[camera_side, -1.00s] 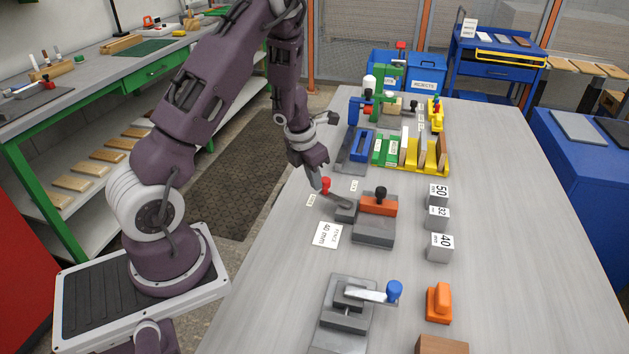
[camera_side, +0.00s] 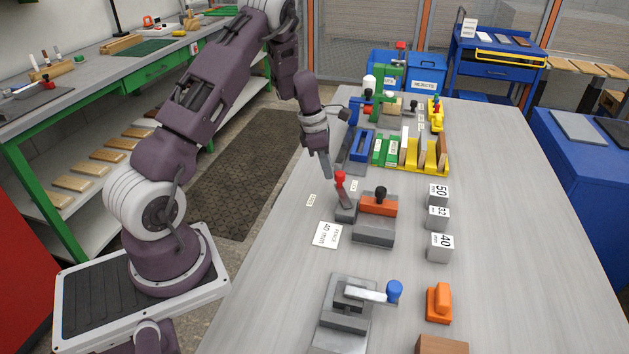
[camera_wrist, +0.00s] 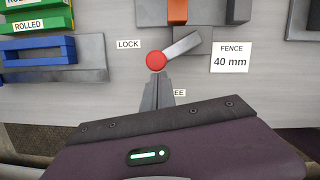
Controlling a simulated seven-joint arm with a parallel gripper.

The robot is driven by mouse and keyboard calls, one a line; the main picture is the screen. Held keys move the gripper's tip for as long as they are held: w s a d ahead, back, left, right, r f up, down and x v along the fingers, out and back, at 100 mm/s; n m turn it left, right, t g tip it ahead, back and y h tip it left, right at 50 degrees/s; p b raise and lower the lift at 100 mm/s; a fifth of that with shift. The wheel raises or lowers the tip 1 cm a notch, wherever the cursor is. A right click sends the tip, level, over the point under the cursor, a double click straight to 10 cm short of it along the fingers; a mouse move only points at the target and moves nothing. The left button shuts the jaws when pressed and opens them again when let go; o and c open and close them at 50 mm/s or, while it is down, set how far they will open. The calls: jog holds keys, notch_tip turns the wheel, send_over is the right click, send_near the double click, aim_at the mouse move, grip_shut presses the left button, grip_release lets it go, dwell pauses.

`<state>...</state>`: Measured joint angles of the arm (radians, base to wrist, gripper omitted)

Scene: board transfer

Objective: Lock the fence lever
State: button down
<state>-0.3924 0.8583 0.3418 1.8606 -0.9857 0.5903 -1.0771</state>
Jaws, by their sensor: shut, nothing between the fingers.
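The fence lever has a red knob (camera_side: 340,177) on a grey arm. It stands at the left end of the fence block, which carries an orange piece (camera_side: 379,205) with a black knob. In the wrist view the red knob (camera_wrist: 156,61) lies between the LOCK label (camera_wrist: 129,44) and the FREE label (camera_wrist: 179,93), which is partly hidden. The grey lever arm (camera_wrist: 182,45) runs up and right from it. My gripper (camera_side: 328,176) is shut and empty, its tips just beside the knob. In the wrist view the fingers (camera_wrist: 157,82) point at the knob; I cannot tell if they touch.
A card reading FENCE 40 mm (camera_side: 326,235) lies nearby. Grey numbered blocks (camera_side: 440,245) stand to the right. A clamp with a blue knob (camera_side: 394,291) is in front. A blue frame (camera_side: 361,146) and green boxes stand behind. The table's left edge is close to my gripper.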

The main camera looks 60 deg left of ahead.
jog(key=w+m, duration=0.2)
jog(key=m, duration=0.1)
jog(key=shift+w+d+g+h, duration=0.1)
jog(key=shift+w+g+h, duration=0.2)
jog(key=shift+w+d+m+g, duration=0.15)
jog(key=shift+w+m, duration=0.3)
jog(key=shift+m, duration=0.25)
jog(key=shift+w+d+m+g, duration=0.15)
jog(key=shift+w+m, duration=0.25)
jog(key=shift+m, duration=0.3)
jog(key=s+a, duration=0.2)
jog(key=a, duration=0.1)
jog(key=shift+a, duration=0.2)
jog(key=v, duration=1)
jog(key=shift+a, duration=0.2)
jog(key=shift+s, duration=0.1)
